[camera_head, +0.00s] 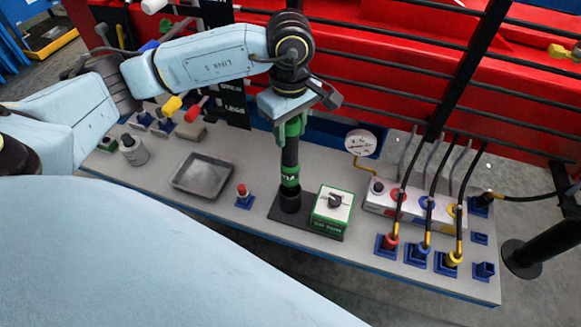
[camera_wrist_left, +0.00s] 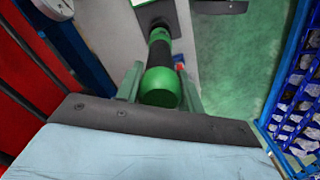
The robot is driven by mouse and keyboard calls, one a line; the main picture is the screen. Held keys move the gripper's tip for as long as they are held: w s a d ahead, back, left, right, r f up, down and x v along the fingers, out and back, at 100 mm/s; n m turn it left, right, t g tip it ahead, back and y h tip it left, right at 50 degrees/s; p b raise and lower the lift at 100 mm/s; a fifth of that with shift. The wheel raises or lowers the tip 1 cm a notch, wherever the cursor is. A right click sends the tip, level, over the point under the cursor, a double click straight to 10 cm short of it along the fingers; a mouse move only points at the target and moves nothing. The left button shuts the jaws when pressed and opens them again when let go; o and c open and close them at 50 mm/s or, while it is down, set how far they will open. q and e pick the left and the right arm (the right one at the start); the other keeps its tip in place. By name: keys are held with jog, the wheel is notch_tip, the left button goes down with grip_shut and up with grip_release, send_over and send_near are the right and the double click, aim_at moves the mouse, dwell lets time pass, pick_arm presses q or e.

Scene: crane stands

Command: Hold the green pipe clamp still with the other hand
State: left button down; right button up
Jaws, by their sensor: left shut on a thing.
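The green pipe clamp, as I take it, is the upright black post with green parts (camera_head: 290,155). It stands in a dark base plate on the bench, in the middle of the head view. In the left wrist view its round green end (camera_wrist_left: 160,88) sits between the fingers. My left gripper (camera_head: 289,122) comes from above and is shut on the post's green upper end; in the left wrist view (camera_wrist_left: 160,80) one finger lies on each side of it. The fingers partly hide this end in the head view. My right gripper is not in view.
A green-edged box with a black knob (camera_head: 333,208) stands just right of the post. A red-topped button (camera_head: 243,197) and a grey tray (camera_head: 203,177) lie left. A gauge (camera_head: 360,143) and hoses with coloured ends (camera_head: 425,225) are at the right. Black rails run behind the bench.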

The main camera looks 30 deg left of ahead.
pick_arm(q)
jog(key=shift+r+p, duration=1.1)
jog(key=shift+r, duration=1.1)
jog(key=shift+f, duration=0.1)
